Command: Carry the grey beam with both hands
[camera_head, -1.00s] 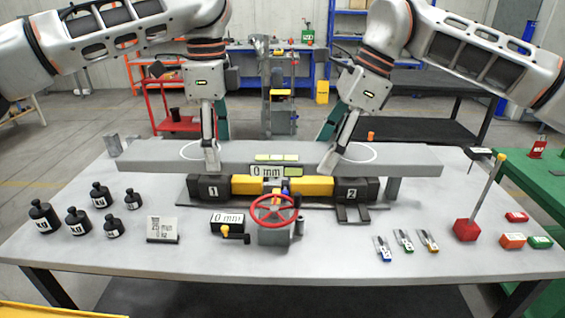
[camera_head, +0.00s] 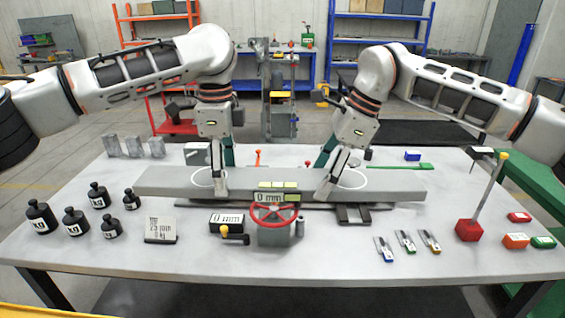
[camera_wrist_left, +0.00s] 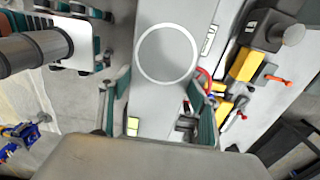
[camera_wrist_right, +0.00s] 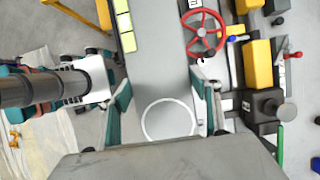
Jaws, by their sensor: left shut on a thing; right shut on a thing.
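The long grey beam (camera_head: 300,180) lies level across the middle of the worktable in the head view. It shows from above in the left wrist view (camera_wrist_left: 165,100) and the right wrist view (camera_wrist_right: 150,75). My left gripper (camera_head: 219,188) is shut on it near the white ring at its left part. My right gripper (camera_head: 328,188) is shut on it near the ring at its right part. The fingers straddle the beam's two long sides in each wrist view. I cannot tell whether the beam touches anything below.
A red handwheel (camera_head: 275,214) stands in front of the beam's middle. Yellow-and-black jack parts (camera_wrist_right: 257,65) show beside the beam in the right wrist view. Black weights (camera_head: 75,222) stand front left; a red block with a rod (camera_head: 468,230) stands front right. Grey upright blocks (camera_head: 135,147) stand back left.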

